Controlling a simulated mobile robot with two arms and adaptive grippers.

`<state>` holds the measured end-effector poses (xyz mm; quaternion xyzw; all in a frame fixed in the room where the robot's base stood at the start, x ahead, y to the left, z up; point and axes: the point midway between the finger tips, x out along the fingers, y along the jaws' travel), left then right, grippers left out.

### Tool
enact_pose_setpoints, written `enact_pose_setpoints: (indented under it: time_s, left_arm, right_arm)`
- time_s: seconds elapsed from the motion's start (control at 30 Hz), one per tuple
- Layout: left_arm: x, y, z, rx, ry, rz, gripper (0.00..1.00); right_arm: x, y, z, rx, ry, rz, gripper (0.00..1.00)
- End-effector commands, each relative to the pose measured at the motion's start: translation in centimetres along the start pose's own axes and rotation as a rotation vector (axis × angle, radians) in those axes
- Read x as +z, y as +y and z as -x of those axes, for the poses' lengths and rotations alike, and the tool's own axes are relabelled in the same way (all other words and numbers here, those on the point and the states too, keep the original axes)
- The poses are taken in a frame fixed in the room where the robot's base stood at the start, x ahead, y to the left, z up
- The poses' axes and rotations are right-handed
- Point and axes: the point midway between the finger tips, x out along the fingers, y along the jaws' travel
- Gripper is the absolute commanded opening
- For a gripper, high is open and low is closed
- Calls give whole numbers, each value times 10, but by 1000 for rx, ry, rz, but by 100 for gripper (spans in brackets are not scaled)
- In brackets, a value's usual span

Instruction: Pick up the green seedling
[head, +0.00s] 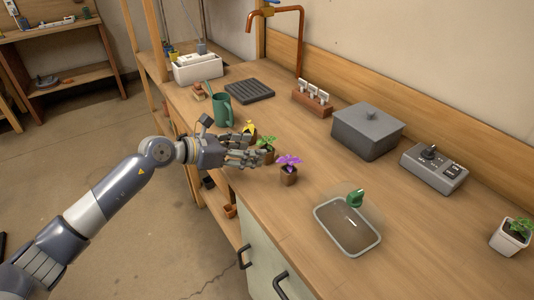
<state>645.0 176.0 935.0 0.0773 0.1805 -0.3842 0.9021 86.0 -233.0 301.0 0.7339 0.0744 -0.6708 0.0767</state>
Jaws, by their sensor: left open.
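The green seedling (266,142) stands in a small brown pot on the wooden counter, between a yellow seedling (250,127) and a purple seedling (289,161). My left gripper (256,152) is open at the counter's front edge, with its fingers reaching right up to the green seedling's pot. The fingers hide part of that pot, and I cannot tell whether they touch it. My right gripper is not in view.
A green watering can (222,108) stands behind the gripper. A clear tray (322,217) lies to the right, with a green object (356,198) at its edge. A grey lidded box (367,133), a switch box (434,166) and a white-potted plant (508,240) stand farther right.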

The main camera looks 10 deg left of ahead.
Motion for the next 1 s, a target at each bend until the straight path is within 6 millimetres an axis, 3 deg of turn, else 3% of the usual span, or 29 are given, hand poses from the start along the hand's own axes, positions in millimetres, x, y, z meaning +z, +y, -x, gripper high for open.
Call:
enact_pose_setpoints:
  time_s: [0.6,0.9,0.93,1.0]
  left_arm:
    - [-5,4,-65,-1,-4,1,56]
    - [-6,4,-71,0,-2,1,56]
    - [-6,4,-71,0,-2,1,53]
    - [-6,4,-71,0,-2,1,38]
  right_arm:
    - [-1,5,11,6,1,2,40]
    - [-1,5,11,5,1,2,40]
    - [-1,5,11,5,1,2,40]
    - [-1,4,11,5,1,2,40]
